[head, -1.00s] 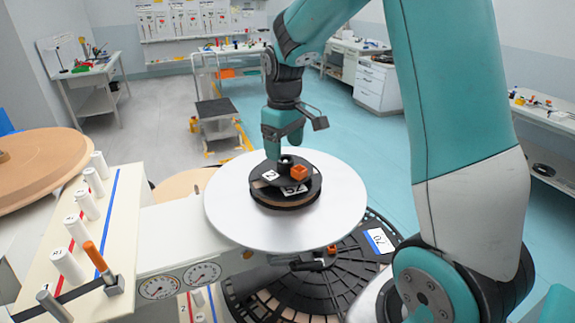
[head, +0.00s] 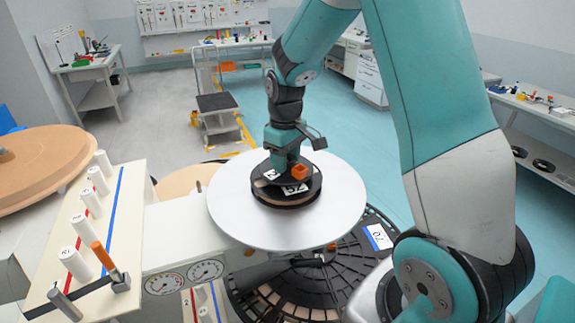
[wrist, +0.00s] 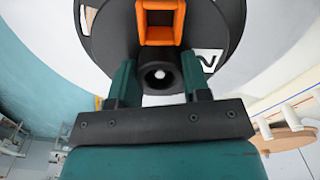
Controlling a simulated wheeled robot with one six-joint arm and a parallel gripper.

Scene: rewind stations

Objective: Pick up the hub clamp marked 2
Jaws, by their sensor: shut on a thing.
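The hub clamp (head: 264,183) is a black disc with an orange block (head: 300,171) on top and white labels. My gripper (head: 285,166) points down at the clamp's centre. In the wrist view its two green fingers (wrist: 159,85) are shut on the clamp's black round knob, one on each side.
A black slotted disc (head: 345,265) with a label lies below the plate. A large brown disc (head: 40,165) is at far left.

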